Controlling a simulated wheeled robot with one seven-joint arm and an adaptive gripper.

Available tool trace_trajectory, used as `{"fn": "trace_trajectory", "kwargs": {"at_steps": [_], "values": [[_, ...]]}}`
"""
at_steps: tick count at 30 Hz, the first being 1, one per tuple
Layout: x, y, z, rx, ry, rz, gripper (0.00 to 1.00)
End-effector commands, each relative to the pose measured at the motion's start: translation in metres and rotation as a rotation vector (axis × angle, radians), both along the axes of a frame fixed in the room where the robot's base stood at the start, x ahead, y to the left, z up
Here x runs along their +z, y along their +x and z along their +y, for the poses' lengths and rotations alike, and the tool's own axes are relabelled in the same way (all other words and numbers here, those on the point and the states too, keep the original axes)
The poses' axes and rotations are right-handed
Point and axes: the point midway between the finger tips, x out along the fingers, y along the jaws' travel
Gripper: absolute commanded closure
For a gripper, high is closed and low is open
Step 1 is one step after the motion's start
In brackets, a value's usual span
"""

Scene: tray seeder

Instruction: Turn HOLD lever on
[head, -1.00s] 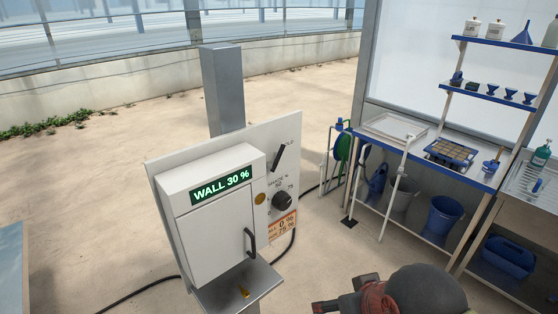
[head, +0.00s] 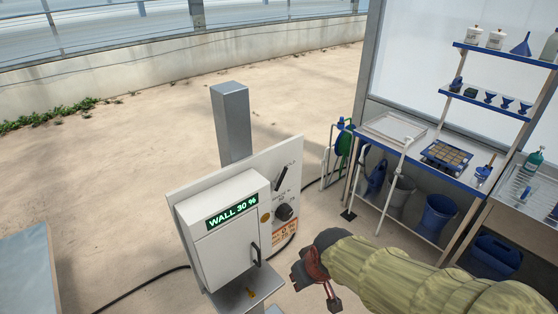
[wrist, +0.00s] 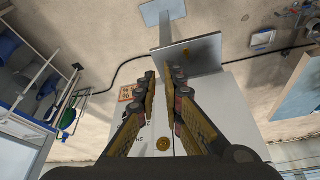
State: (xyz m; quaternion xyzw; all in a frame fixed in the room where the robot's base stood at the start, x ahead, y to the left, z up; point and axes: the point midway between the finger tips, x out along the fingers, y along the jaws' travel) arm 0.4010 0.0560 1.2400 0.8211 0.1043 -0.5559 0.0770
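The HOLD lever (head: 281,178) is a black bar on the upper right of the white control panel (head: 293,152). It is tilted, its upper end leaning right, beside a partly legible label. My gripper (head: 314,287) is in front of and below the panel's lower right, apart from the lever. Its fingers are spread and empty. In the wrist view, my gripper (wrist: 162,80) shows a gap between its fingertips, with the upside-down panel behind. I cannot make out the lever there.
Below the lever are a black shade knob (head: 284,212) and an orange label (head: 285,234). A white box (head: 225,239) reading "WALL 30 %" protrudes on the left, with a black handle (head: 256,254) and a metal shelf (head: 246,291). A blue-edged bench (head: 427,166) stands right.

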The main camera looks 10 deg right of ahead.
Motion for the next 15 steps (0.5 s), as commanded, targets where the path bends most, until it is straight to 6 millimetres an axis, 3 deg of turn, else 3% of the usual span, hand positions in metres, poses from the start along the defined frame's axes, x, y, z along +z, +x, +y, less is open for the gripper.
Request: {"fn": "trace_trajectory", "kwargs": {"at_steps": [7,15], "values": [[0.007,0.085,0.019,0.212,-0.089,-0.224,1.0],[0.027,0.17,0.017,0.396,-0.313,-0.555,1.0]]}}
